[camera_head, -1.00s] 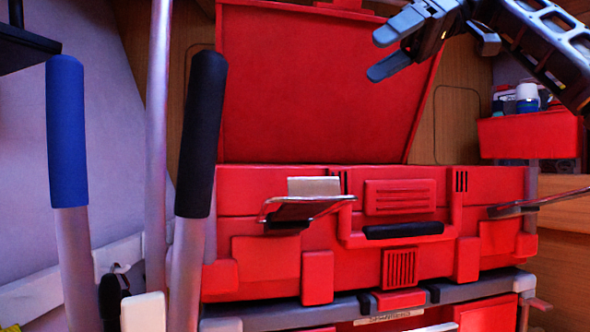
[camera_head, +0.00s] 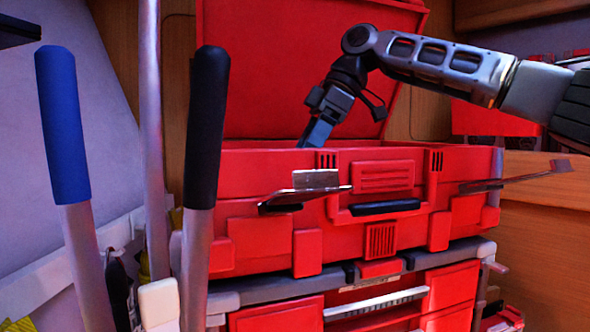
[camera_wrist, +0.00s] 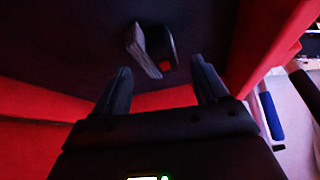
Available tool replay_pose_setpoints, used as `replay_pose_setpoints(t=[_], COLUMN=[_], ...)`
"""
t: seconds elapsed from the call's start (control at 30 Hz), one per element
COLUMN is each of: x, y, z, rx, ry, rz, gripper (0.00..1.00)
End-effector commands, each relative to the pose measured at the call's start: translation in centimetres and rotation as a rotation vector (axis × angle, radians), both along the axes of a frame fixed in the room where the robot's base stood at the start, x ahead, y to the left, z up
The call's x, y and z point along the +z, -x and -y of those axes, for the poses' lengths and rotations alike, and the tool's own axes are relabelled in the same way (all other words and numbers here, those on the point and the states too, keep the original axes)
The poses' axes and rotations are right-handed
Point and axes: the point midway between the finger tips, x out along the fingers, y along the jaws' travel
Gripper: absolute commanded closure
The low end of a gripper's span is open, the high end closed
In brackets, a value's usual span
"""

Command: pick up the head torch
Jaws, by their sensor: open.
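A small item, likely the head torch (camera_wrist: 143,50), lies on the dark floor inside the red toolbox in the wrist view. It has a flat grey part beside a dark block with a reddish edge. It is dim, so I cannot be sure what it is. My gripper (camera_wrist: 162,85) is open and empty, and the item shows beyond its fingertips, roughly between them. In the head view my gripper (camera_head: 312,138) points down into the open toolbox (camera_head: 270,165), its tips partly hidden behind the front wall. The item is hidden in that view.
The toolbox's raised lid (camera_head: 265,80) stands behind my gripper. Metal latches (camera_head: 318,180) stick out from the front wall. A blue-gripped handle (camera_head: 62,125) and a black-gripped handle (camera_head: 206,125) rise at the left. A red bin (camera_head: 490,118) is at the right.

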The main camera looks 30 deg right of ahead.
Motion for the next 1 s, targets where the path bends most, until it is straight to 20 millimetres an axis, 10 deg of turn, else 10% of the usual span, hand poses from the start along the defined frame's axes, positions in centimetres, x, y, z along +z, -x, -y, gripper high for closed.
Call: replay_pose_setpoints(t=[0.57,1.0], x=[-3.2,-3.2], y=[-0.5,-0.5], z=[-2.0,-2.0], rx=[-0.001,-0.001], ry=[0.000,0.000], rz=[0.000,0.000], gripper=[0.27,0.68])
